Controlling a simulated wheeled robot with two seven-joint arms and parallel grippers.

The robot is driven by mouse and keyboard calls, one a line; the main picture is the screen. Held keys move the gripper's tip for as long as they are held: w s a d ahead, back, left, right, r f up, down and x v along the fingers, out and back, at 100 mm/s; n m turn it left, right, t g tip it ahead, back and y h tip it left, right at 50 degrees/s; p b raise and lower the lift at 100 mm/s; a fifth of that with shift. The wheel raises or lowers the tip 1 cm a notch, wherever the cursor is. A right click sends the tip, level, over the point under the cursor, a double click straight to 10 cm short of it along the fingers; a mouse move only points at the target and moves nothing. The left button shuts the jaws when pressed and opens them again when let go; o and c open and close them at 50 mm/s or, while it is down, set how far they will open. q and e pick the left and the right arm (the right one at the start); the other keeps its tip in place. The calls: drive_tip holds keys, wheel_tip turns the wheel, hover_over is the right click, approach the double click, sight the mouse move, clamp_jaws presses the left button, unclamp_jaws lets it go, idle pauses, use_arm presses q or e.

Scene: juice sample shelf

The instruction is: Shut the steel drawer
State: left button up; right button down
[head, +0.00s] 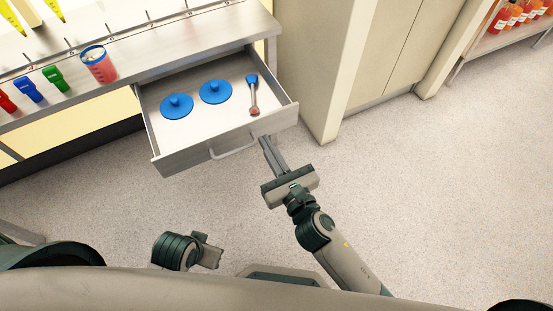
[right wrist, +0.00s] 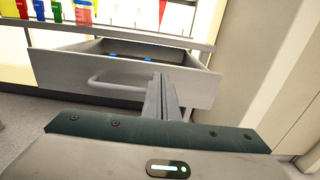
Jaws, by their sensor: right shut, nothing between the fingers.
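The steel drawer (head: 192,155) is pulled out from under the steel counter. Its front panel and bar handle (head: 233,149) face me, and the panel also shows in the right wrist view (right wrist: 60,72). In it lie two blue round lids (head: 177,106) (head: 215,92) and a blue-topped utensil (head: 253,95). My right gripper (head: 265,140) is shut and empty. Its fingers (right wrist: 158,80) point at the drawer front, right of the handle. I cannot tell whether the tips touch the panel. Part of my left arm shows low in the head view; I see no left fingers.
On the counter (head: 150,40) stand a red cup with a blue rim (head: 98,64) and several coloured clips (head: 53,77). A beige cabinet (head: 322,70) stands close to the drawer's right. Bottles (head: 518,14) sit on a shelf at far right. The floor in front is clear.

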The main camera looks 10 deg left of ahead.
sight(254, 123)
drive_tip(key=x, duration=0.4)
drive_tip(key=shift+w+a, duration=0.15)
drive_tip(key=shift+w, duration=0.05)
use_arm(q)
drive_tip(key=shift+w+r, duration=0.15)
drive_tip(key=shift+w, duration=0.2)
drive_tip(key=shift+s, duration=0.1)
